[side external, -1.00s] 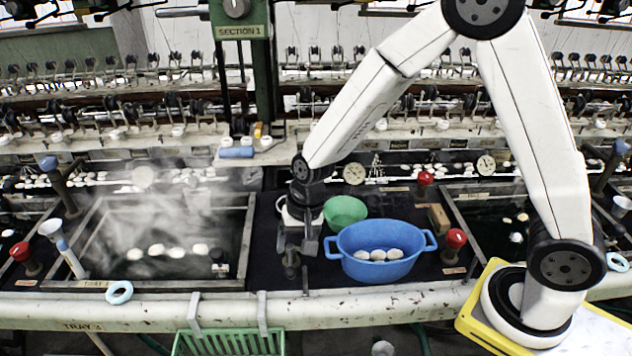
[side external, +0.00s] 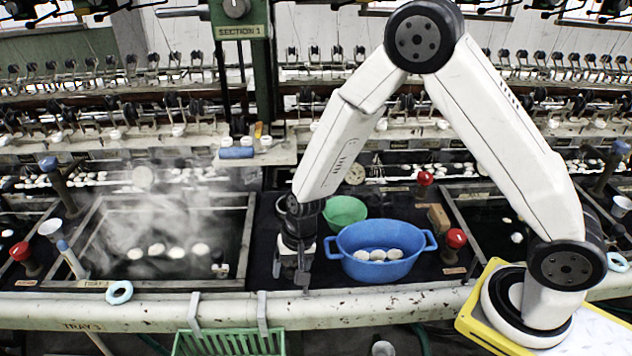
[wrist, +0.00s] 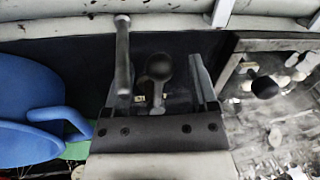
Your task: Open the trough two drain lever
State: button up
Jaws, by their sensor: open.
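A dark round-knobbed lever (wrist: 158,68) stands on the black deck, on a small pale base. I take it for the drain lever. In the wrist view it lies between the fingers of my gripper (wrist: 160,75), with a gap towards the right finger. My gripper is open and points down; in the side view it (side external: 290,282) is between the left basin and the blue tub, over the lever's spot. There the lever is mostly hidden by the fingers. In the wrist view a slim dark bar with a pale end (wrist: 122,50) overlaps the left finger; contact cannot be told.
A blue two-handled tub (side external: 375,250) with white cocoons stands close right of my gripper, a green bowl (side external: 345,212) behind it. The steaming basin (side external: 165,285) is at left. A pale front rail (side external: 380,303) runs along the deck edge. Red-knobbed levers (side external: 455,238) stand farther off.

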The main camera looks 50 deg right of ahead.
grip_shut()
dwell(1.5)
